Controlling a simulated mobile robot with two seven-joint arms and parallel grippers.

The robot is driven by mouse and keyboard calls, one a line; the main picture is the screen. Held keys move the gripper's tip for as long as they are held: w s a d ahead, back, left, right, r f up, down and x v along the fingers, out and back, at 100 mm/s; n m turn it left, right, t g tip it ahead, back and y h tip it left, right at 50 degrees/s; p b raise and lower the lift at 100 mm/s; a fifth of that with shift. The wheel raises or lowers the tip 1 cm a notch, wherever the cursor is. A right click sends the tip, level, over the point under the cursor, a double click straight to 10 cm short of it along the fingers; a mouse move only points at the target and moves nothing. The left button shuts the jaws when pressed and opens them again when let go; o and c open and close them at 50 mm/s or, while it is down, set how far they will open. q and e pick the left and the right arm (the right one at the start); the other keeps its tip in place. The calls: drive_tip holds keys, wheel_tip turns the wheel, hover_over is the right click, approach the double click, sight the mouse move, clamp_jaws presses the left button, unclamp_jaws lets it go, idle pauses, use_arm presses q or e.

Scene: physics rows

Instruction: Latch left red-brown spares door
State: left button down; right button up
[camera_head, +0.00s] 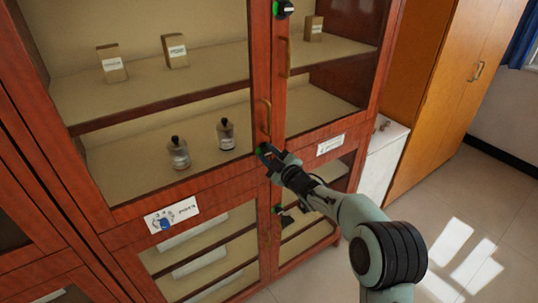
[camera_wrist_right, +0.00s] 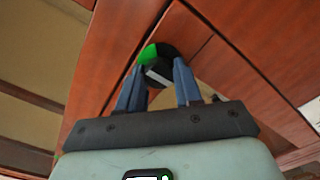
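The red-brown cabinet (camera_head: 190,190) has glazed doors. The large upper left door (camera_head: 258,60) looks closed against the middle post, with a brass handle (camera_head: 265,115) at its right side. A black turn latch with a green part (camera_wrist_right: 152,52) sits by that door's lower right corner. My right gripper (camera_head: 265,152) is at this latch, partly covering it. In the right wrist view its two blue-grey fingers (camera_wrist_right: 158,85) stand apart, one on each side of the latch's pale tab. I cannot tell whether they touch it. My left gripper is out of view.
Other similar latches show at the top (camera_head: 283,8) and below (camera_head: 278,210). A white cabinet (camera_head: 383,160) and wooden wardrobe (camera_head: 440,90) stand at right. Floor at lower right is clear.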

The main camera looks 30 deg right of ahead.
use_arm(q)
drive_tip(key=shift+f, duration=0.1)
use_arm(e)
drive_tip(key=shift+m, duration=0.4)
drive_tip(key=m, duration=0.2)
drive_tip(key=shift+d+m, duration=0.1)
drive_tip(key=shift+m, duration=0.2)
drive_tip(key=m, duration=0.4)
drive_tip(key=shift+m, duration=0.3)
drive_tip(key=m+p, duration=0.1)
drive_tip(key=m, duration=0.4)
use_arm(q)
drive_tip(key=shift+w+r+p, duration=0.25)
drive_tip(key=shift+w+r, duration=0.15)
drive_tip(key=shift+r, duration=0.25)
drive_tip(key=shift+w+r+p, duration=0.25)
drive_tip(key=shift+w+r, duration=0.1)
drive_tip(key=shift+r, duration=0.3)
use_arm(e)
drive_tip(key=shift+m, duration=2.5)
drive_tip(key=o, duration=1)
drive_tip(key=shift+o, duration=0.2)
